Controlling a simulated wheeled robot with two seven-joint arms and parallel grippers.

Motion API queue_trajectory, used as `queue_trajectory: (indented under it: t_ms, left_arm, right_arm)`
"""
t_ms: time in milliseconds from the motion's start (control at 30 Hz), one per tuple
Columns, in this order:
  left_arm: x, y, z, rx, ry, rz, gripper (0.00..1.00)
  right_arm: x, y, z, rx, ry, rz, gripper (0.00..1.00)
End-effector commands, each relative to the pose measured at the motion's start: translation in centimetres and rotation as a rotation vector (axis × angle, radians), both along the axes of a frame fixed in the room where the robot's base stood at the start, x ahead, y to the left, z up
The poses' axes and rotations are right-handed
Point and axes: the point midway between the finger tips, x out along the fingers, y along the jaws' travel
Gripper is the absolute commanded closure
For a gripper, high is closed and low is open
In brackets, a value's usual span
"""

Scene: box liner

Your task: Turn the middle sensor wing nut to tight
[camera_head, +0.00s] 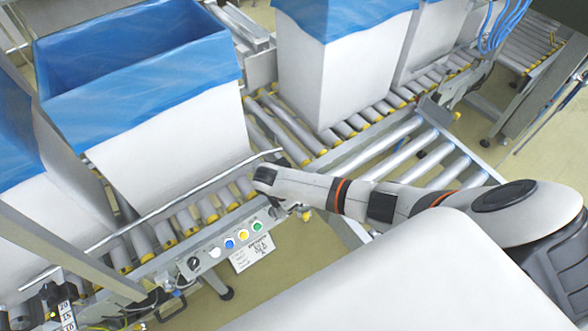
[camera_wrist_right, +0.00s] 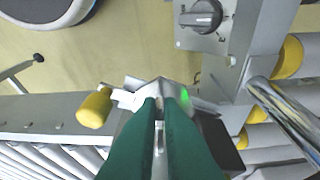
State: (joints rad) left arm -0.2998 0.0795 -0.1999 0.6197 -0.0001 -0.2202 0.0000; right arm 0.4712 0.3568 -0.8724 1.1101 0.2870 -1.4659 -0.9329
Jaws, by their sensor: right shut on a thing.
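In the right wrist view the two green fingers of my right gripper (camera_wrist_right: 157,104) are close together and shut on a small metal part, the wing nut (camera_wrist_right: 159,126), mostly hidden between them. Just beyond the fingertips is a grey metal sensor bracket (camera_wrist_right: 133,98) with a green glow at its right side. Which way the nut's wings point cannot be made out. In the head view my right arm reaches in from the right to the conveyor's side rail; its fingers are hidden there. My left gripper is not in view.
A control panel (camera_head: 222,248) with coloured buttons is beside the rail; its black knob (camera_wrist_right: 201,16) is ahead of the gripper. A yellow roller cap (camera_wrist_right: 95,108) is close on the left. Blue-lined white boxes (camera_head: 170,140) stand on the conveyor.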

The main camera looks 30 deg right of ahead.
Motion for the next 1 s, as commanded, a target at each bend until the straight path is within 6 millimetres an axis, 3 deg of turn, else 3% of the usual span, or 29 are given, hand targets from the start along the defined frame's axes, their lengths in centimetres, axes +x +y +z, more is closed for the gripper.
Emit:
queue_trajectory:
  t_ms: [400, 433, 533, 833, 1000]
  left_arm:
    - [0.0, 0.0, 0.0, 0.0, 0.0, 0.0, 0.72]
    - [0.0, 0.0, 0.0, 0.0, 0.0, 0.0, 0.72]
    - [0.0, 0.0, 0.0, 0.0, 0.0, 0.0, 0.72]
    - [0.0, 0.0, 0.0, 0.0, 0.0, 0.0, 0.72]
    - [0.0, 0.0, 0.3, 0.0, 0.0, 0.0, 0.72]
  right_arm:
    - [0.1, -0.2, 0.1, -0.003, -0.002, -0.006, 1.0]
    - [0.1, -0.2, 0.1, -0.004, -0.002, -0.006, 0.89]
    - [0.1, -0.1, 0.1, -0.003, -0.002, -0.006, 0.72]
    - [0.1, 0.0, 0.1, -0.001, -0.001, -0.004, 0.72]
    - [0.2, 0.7, 1.8, 0.001, -0.002, -0.003, 0.72]
